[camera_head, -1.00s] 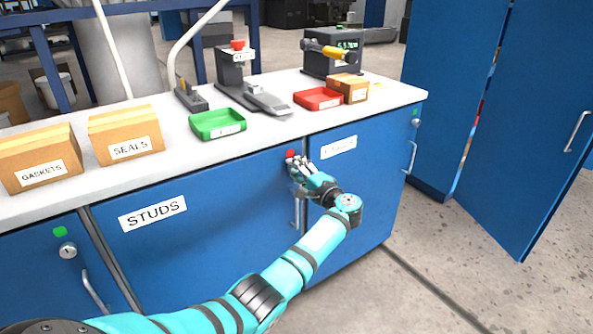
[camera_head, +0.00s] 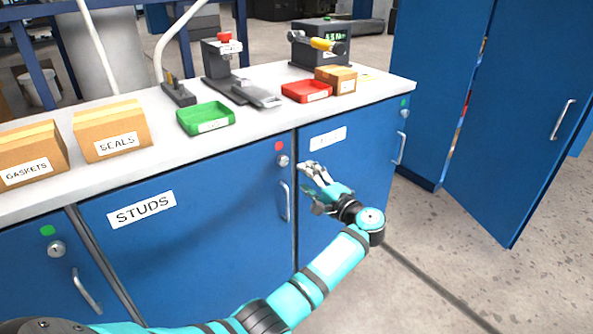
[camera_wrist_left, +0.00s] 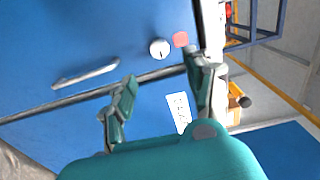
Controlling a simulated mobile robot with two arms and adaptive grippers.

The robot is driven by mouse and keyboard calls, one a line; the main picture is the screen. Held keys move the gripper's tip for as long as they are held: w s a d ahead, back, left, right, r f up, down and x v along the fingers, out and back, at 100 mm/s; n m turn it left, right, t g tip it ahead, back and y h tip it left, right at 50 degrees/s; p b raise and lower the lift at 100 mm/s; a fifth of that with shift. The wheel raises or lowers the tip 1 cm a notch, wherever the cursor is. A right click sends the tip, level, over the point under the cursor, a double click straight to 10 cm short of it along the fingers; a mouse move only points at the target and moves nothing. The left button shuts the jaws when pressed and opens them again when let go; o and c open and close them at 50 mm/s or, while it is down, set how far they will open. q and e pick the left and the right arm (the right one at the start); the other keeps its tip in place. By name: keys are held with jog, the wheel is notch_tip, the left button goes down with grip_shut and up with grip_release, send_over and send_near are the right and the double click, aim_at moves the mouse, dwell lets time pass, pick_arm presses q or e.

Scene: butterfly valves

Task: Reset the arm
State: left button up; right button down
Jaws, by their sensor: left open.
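My left arm (camera_head: 335,262) reaches in from the bottom left in the head view. My left gripper (camera_head: 311,188) is open and empty in front of the blue cabinet, right of the STUDS door (camera_head: 200,235). In the left wrist view the two fingers (camera_wrist_left: 158,92) are spread apart with nothing between them. The lock (camera_head: 283,160) with a red square (camera_head: 279,146) above it sits left of the gripper, apart from it. The lock also shows in the left wrist view (camera_wrist_left: 159,48). My right gripper is not in view.
The counter holds a GASKETS box (camera_head: 30,160), a SEALS box (camera_head: 112,131), a green tray (camera_head: 206,118), a red tray (camera_head: 306,91) and a small box (camera_head: 336,78). A tall blue cabinet (camera_head: 505,120) stands at the right. Open floor (camera_head: 450,235) lies in front of it.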

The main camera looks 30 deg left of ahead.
pick_arm(q)
jog(key=shift+v, duration=1.05)
jog(key=shift+f, duration=0.1)
